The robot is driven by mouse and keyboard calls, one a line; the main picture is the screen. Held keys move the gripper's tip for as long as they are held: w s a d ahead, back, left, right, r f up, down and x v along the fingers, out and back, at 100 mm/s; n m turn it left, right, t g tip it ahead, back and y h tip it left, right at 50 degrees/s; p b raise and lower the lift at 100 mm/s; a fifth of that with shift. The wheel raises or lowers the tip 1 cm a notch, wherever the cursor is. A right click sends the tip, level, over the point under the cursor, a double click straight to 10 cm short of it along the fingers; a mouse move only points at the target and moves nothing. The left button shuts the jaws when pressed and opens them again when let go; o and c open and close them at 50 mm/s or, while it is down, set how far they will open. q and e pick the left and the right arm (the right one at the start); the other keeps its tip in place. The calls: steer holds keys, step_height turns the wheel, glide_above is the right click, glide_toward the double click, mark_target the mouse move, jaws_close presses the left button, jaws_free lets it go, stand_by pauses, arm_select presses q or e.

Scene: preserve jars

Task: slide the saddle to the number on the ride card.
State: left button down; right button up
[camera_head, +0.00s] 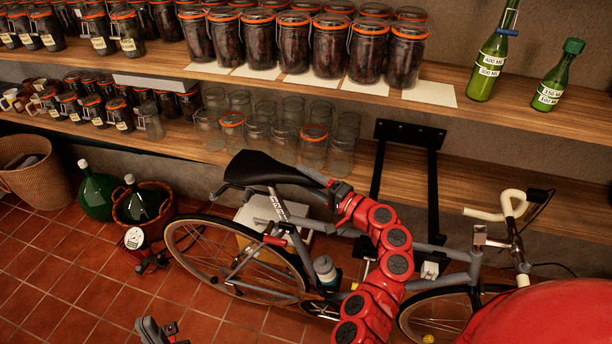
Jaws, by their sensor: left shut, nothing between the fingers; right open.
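The black saddle (262,168) sits on top of the bicycle (268,206), its wide end to the left and its nose to the right. My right gripper (317,177), at the end of the red arm, is open at the saddle's nose. I cannot tell whether its fingers touch the saddle or are around it. My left gripper (157,328) is shut and empty at the bottom edge, low left of the bicycle and well apart from the saddle. I cannot pick out the ride card or any number on it.
Shelves of jars (330,47) run behind the bicycle, the lower shelf (468,176) close behind it. A black bracket (409,133) is on the wall. A gauge (135,239), green demijohns (96,194) and a wicker basket (40,182) stand on the floor at left. Some tiled floor is clear.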

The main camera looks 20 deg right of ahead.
steer(key=shift+w, duration=0.1)
jaws_close()
stand_by(0.3)
stand_by(1.1)
